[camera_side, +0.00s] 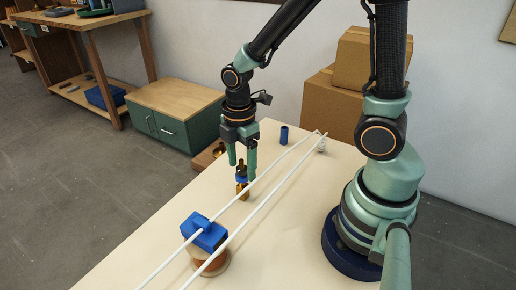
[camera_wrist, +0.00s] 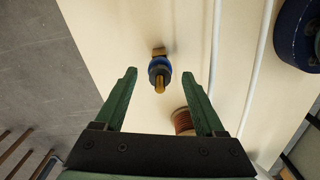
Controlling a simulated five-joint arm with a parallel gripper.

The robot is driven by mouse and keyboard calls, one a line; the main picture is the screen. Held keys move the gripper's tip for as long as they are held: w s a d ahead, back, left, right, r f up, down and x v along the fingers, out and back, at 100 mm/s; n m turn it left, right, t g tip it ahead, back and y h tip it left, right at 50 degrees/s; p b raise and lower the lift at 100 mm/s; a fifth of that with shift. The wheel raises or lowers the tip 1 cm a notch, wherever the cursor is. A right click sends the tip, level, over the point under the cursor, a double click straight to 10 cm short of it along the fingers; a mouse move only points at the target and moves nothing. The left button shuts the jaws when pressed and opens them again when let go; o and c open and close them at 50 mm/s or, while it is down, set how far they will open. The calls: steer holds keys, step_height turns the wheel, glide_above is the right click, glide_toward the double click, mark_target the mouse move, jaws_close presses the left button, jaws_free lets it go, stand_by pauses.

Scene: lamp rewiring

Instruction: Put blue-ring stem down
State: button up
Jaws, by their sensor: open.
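The blue-ring stem (camera_side: 242,191) is brass with a blue ring around it and a dark narrower top. It stands on the pale table, looking upright in the side view. My gripper (camera_side: 242,168) points down over it, with its green fingers apart on either side of the stem's upper part. In the wrist view the stem (camera_wrist: 159,84) shows end-on between the two spread fingertips, with visible gaps on both sides. The fingers do not appear to touch it.
Two white rods (camera_side: 260,190) run along the table close to the stem's right. A blue cylinder (camera_side: 284,134) stands behind. A wooden tray (camera_side: 203,159) with a brass piece lies at the back left.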

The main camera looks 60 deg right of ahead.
step_height(320, 180, up, 7)
steer(key=shift+f, duration=0.15)
steer(key=shift+r+m, duration=0.3)
steer(key=shift+r, duration=0.3)
step_height(320, 180, up, 8)
steer(key=s+d+m+t, duration=0.1)
steer(key=m+t, duration=0.4)
steer(key=m, duration=0.9)
steer(key=shift+s+d+r+t, duration=0.25)
steer(key=shift+d+t, duration=0.05)
steer(key=shift+d, duration=0.2)
